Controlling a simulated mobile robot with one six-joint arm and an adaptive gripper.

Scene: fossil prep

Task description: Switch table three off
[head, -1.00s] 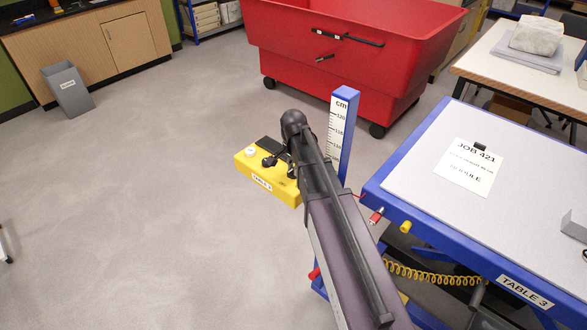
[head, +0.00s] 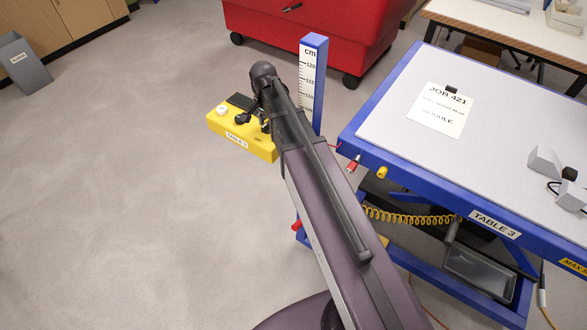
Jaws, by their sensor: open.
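A yellow control box (head: 241,141) labelled TABLE 3 stands left of the blue height post. A white round knob (head: 222,110) and a dark flat part (head: 240,101) show on its top. My gripper (head: 252,121) is open over the right part of the box, partly hidden behind my arm. Whether it touches the box I cannot tell. Table three (head: 385,130) has a blue frame and a pale grey top, with a TABLE 3 label on its front edge. Any switch under my gripper is hidden.
A blue post (head: 314,85) with a cm scale stands close right of my arm. A red wheeled bin (head: 310,40) is behind. A yellow coiled hose (head: 410,217) hangs under the table. A grey bin (head: 22,66) stands far left. The floor at left is clear.

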